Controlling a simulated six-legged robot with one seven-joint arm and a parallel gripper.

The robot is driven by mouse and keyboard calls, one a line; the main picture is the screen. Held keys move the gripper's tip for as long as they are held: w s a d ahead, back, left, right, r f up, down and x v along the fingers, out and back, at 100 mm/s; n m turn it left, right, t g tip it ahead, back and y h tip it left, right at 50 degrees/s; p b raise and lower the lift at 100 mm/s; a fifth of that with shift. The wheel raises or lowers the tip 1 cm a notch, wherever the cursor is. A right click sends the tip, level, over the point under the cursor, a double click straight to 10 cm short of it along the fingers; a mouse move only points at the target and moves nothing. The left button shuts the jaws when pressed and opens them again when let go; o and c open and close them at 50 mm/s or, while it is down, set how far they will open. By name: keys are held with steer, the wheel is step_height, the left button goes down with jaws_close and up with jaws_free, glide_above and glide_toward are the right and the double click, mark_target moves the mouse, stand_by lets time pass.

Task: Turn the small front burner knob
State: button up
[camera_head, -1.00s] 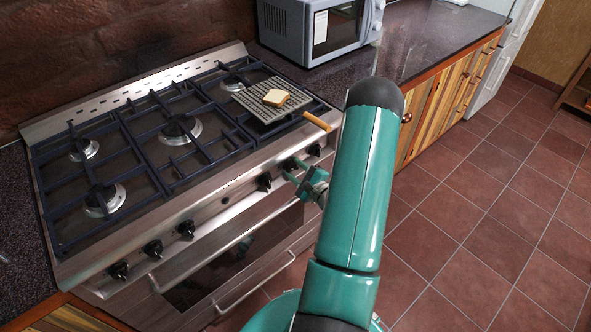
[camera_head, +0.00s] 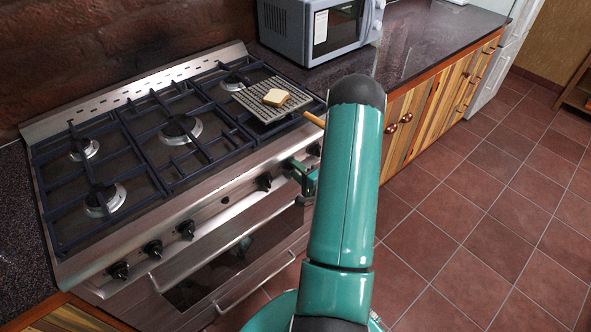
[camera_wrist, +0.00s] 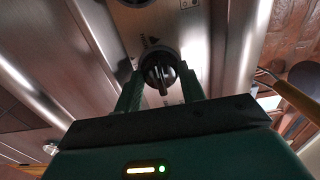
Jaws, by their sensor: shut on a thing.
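The burner knob (camera_wrist: 158,68) is black and round with a raised grip bar. It sits on the stove's steel front panel, between the two green fingers of my gripper (camera_wrist: 161,84) in the wrist view. The fingers are shut on its sides, and its bar runs nearly upright in that picture. In the head view my gripper (camera_head: 302,177) is at the right part of the front panel, and it hides this knob. My green arm covers part of the view to its right.
Other black knobs line the panel, one (camera_head: 264,182) just left of my gripper and one (camera_head: 314,150) to its right. A griddle (camera_head: 251,112) with bread (camera_head: 276,97) lies on the stove top. Its wooden handle (camera_head: 314,119) sticks out above the panel. Tiled floor is free at right.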

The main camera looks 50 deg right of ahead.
steer(key=shift+s+d, duration=0.1)
stand_by(0.3)
steer(key=o, duration=1)
steer(key=shift+c, duration=0.2)
